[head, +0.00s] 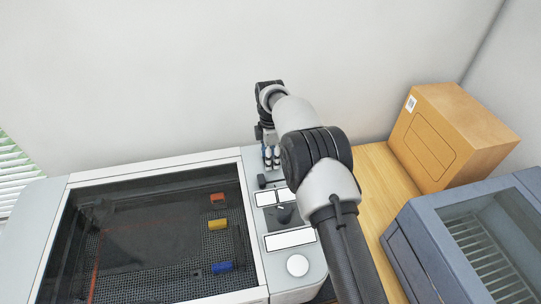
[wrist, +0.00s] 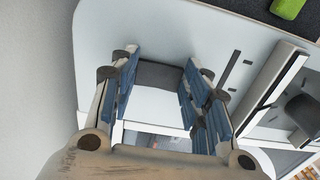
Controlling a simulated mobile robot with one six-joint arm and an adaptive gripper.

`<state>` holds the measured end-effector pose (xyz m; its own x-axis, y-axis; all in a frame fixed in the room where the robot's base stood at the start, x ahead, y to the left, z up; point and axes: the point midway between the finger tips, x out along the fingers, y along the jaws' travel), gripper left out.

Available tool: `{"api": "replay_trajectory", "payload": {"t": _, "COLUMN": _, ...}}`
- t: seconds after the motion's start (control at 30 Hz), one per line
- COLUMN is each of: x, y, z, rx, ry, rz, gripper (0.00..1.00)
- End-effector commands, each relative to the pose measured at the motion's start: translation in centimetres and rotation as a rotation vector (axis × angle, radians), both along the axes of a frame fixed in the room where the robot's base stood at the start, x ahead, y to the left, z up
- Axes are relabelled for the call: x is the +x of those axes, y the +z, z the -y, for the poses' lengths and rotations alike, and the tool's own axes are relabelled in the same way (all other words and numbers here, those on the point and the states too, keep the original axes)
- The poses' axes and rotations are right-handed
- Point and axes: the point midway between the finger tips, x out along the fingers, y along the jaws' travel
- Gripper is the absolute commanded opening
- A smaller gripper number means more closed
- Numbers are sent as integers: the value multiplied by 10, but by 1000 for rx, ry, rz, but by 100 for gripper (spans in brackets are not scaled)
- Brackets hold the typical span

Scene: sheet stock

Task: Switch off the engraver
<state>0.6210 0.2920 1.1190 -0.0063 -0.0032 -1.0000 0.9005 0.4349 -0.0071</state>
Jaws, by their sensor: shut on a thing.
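The engraver (head: 155,169) is a pale grey machine with a dark glazed lid. My gripper (head: 271,156) is low over the panel's far end, near the wall. In the wrist view my gripper (wrist: 160,78) has its blue-padded fingers on either side of a dark grey and white part (wrist: 165,76) at the panel, shut on it. My gripper hides this part in the head view, and I cannot tell its setting.
Red (head: 217,199), yellow (head: 218,224) and blue (head: 221,267) pieces lie under the lid. A small black part (head: 262,181) stands on the panel near my fingers. An orange-brown box (head: 450,135) and a blue-grey machine (head: 440,240) stand to the right on wood.

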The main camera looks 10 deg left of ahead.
Motion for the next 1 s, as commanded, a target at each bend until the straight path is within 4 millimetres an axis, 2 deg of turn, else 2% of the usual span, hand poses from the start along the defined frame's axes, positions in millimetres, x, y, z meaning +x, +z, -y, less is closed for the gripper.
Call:
{"api": "replay_trajectory", "payload": {"t": 0.03, "x": 0, "y": 0, "z": 0, "rx": 0, "ry": 0, "rz": 1, "gripper": 19}}
{"api": "replay_trajectory", "payload": {"t": 0.07, "x": 0, "y": 0, "z": 0, "rx": 0, "ry": 0, "rz": 1, "gripper": 45}}
{"api": "replay_trajectory", "payload": {"t": 0.33, "x": 0, "y": 0, "z": 0, "rx": 0, "ry": 0, "rz": 0, "gripper": 63}}
{"api": "replay_trajectory", "payload": {"t": 0.73, "x": 0, "y": 6, "z": 0, "rx": 0, "ry": 0, "rz": 1, "gripper": 63}}
{"api": "replay_trajectory", "payload": {"t": 0.87, "x": 1, "y": 24, "z": 0, "rx": 2, "ry": 0, "rz": 4, "gripper": 63}}
{"api": "replay_trajectory", "payload": {"t": 1.0, "x": 1, "y": 55, "z": -1, "rx": 2, "ry": 0, "rz": 5, "gripper": 63}}
